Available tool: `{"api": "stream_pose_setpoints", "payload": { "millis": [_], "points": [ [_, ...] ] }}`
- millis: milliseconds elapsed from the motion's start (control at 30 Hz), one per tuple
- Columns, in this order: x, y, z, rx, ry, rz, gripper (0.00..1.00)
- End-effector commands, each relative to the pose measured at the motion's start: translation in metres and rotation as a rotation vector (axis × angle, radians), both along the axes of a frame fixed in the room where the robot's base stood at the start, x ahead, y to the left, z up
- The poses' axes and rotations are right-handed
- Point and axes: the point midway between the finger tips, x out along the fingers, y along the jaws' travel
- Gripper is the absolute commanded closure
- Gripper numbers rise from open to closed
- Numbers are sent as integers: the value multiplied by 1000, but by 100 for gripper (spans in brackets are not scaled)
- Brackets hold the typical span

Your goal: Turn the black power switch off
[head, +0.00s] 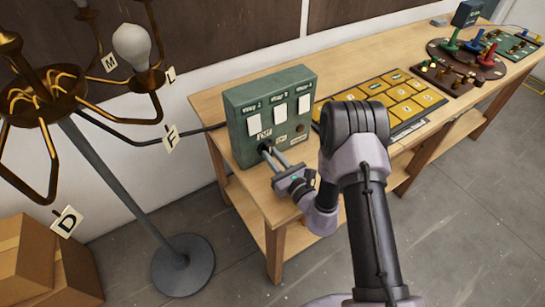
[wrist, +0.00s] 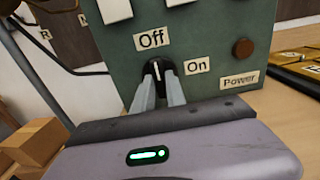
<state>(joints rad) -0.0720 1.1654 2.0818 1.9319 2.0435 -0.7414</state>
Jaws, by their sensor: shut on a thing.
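The black power switch (wrist: 155,72) is a small knob low on the front of the green control box (head: 235,125). In the wrist view its white mark points up, between the "Off" label (wrist: 151,39) and the fingers, with the "On" label (wrist: 197,65) to its right. My gripper (wrist: 157,80) is shut on the switch, one finger on each side. In the head view my gripper (head: 272,152) reaches the lower front of the box, and its fingers mostly hide the switch.
The box stands on the left end of a wooden workbench (head: 205,103). A floor lamp with a bulb (head: 132,45) and lettered tags stands to the left. A yellow tile board (head: 385,100) lies right of the box. Cardboard boxes (head: 35,262) sit at lower left.

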Motion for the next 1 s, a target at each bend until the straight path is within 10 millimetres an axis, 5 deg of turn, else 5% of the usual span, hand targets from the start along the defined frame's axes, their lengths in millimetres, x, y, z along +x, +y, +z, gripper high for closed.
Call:
{"api": "stream_pose_setpoints", "payload": {
  "millis": [467, 500, 600, 1000],
  "points": [
    [0, 0, 0, -11, -6, 0, 100],
    [0, 0, 0, -11, -7, 0, 80],
    [0, 0, 0, -11, -7, 0, 62],
    [-7, -6, 0, -10, -5, -1, 62]
  ]
}}
